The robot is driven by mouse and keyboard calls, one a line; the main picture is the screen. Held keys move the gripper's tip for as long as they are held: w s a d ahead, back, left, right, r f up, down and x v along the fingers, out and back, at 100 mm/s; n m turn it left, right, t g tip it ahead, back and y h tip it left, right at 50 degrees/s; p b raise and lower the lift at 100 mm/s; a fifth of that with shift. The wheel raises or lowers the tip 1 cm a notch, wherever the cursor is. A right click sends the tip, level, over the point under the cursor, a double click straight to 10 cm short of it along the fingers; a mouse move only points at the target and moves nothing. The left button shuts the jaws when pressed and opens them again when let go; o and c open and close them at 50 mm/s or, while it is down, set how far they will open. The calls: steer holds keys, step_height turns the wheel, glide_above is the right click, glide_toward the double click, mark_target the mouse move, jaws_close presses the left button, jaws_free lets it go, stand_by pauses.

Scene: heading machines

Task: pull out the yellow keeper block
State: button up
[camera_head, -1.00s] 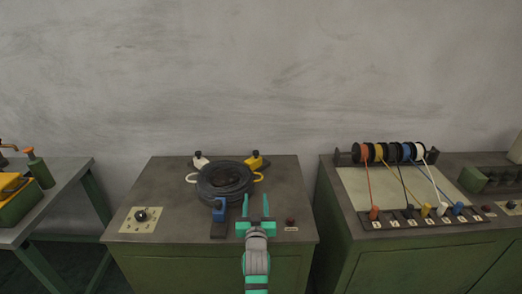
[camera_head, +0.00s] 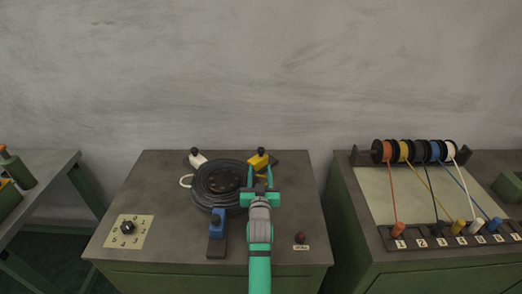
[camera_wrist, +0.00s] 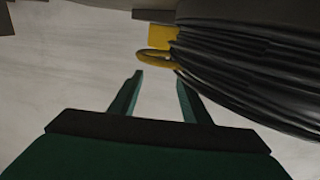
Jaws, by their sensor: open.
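The yellow keeper block (camera_head: 259,161) sits at the back right of the round black coil (camera_head: 213,184) on the middle bench, with a dark knob on top. My gripper (camera_head: 260,178) is open and empty, its two fingers reaching toward the block from the front. In the wrist view the fingertips (camera_wrist: 160,78) stand just short of a yellow loop (camera_wrist: 156,60) on the block (camera_wrist: 162,36). Nothing is between the fingers. The loop is mostly hidden by my gripper in the head view. The coil (camera_wrist: 250,75) lies close to the right of the fingers in the wrist view.
A white block (camera_head: 198,159) with a white loop and a blue block (camera_head: 217,224) also stand around the coil. A dial plate (camera_head: 129,231) is at the front left and a red button (camera_head: 300,238) at the front right. A spool rack (camera_head: 412,151) stands on the right bench.

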mark_target(260, 151)
steer(key=w, duration=1.1)
steer(key=shift+d, duration=0.45)
steer(key=shift+a, duration=0.25)
steer(key=shift+c, duration=0.9)
steer(key=shift+s+a, duration=0.1)
steer(key=shift+a, duration=0.05)
steer(key=c, duration=0.5)
jaws_close()
